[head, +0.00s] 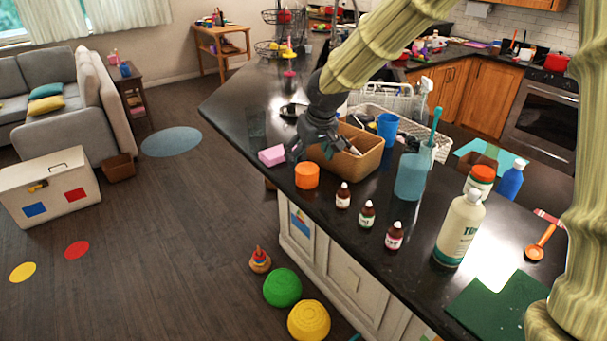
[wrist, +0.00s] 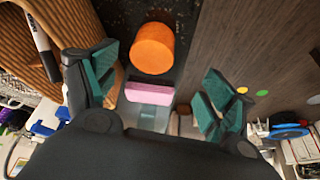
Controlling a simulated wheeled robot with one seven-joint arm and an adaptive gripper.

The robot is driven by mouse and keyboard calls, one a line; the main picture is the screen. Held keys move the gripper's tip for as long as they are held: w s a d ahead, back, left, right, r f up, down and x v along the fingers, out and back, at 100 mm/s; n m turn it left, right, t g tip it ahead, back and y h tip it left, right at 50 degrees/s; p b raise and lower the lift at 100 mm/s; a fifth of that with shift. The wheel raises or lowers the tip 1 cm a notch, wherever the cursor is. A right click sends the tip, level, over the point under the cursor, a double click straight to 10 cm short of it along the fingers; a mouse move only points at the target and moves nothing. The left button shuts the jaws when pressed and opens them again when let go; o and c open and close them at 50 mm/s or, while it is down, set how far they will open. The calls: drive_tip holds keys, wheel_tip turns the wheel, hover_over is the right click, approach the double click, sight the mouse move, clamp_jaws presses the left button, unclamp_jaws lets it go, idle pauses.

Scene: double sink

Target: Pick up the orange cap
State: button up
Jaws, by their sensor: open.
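The orange cap (head: 307,175) stands on the dark counter near its left edge in the head view. In the wrist view the orange cap (wrist: 153,48) is ahead of my fingers, at the upper middle, and clear of them. My gripper (head: 315,148) is just behind and above the cap in the head view, beside a wicker basket. In the wrist view my gripper (wrist: 160,98) has its two teal-padded fingers spread wide with nothing held. A pink block (wrist: 149,93) shows between the fingers, lower than they are; the pink block (head: 272,156) lies on the counter left of the cap.
The wicker basket (head: 352,160) stands close to the right of my gripper. Small brown bottles (head: 343,195) stand in a row right of the cap. The counter's edge drops to the floor just left of the cap.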

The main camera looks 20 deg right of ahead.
sight(308, 170)
drive_tip(key=f, duration=0.1)
drive_tip(key=w+f, duration=0.1)
drive_tip(key=f, duration=0.1)
drive_tip(key=shift+w+d+p, duration=0.15)
drive_tip(key=shift+d+p, duration=0.2)
drive_tip(key=shift+a+f, duration=0.1)
drive_tip(key=shift+f, duration=0.25)
drive_tip(key=shift+p+x, duration=1.3)
drive_tip(key=shift+x, duration=0.5)
drive_tip(key=shift+w+d+f, duration=0.25)
drive_tip(key=shift+w+f, duration=0.2)
drive_tip(key=shift+f, duration=0.3)
drive_tip(key=c, duration=0.8)
